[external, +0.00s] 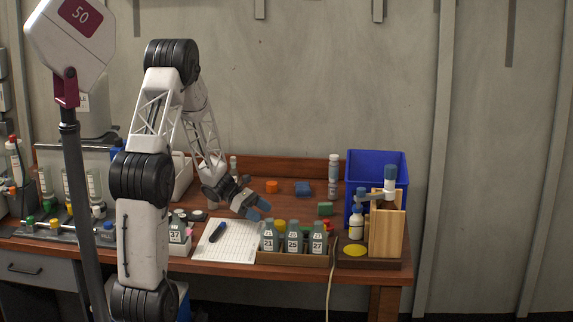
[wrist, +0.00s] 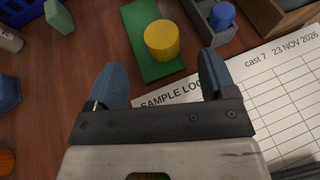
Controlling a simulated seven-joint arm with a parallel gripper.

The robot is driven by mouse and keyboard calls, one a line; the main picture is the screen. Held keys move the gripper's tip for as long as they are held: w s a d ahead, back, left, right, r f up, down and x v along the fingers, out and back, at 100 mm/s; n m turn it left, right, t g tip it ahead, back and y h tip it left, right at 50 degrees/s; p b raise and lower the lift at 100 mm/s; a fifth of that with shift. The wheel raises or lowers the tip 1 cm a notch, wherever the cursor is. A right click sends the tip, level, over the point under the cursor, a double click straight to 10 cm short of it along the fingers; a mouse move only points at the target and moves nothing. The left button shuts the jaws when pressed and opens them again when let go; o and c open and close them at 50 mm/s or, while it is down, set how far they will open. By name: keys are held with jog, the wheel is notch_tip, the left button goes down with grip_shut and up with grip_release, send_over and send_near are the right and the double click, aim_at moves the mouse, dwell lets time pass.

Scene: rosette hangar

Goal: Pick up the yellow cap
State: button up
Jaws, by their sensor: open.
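The yellow cap (wrist: 162,40) is a short ribbed cylinder on a flat green strip (wrist: 148,62) in the wrist view. In the external view, a bit of yellow that looks like this cap (external: 280,224) shows behind the numbered bottles, largely hidden. My gripper (wrist: 164,76) is open, with its blue fingers apart and nothing between them. The cap lies just beyond the fingertips in the wrist view, between their two lines, apart from both. In the external view my gripper (external: 257,209) is low over the table, left of the cap.
A bottle rack (external: 292,258) stands in front of the cap. A sample log sheet (external: 226,240) with a pen lies to the left. Orange (external: 271,187), blue (external: 303,188) and green (external: 325,208) pieces lie behind. A blue bin (external: 376,163) and wooden stand (external: 386,232) are at right.

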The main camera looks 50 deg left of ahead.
aim_at(277, 216)
dwell(0.3)
jog(key=shift+x, duration=1.3)
jog(key=shift+d, duration=0.1)
jog(key=shift+x, duration=2.55)
jog(key=shift+s+f, duration=0.1)
jog(key=shift+f, duration=0.1)
jog(key=c, duration=1)
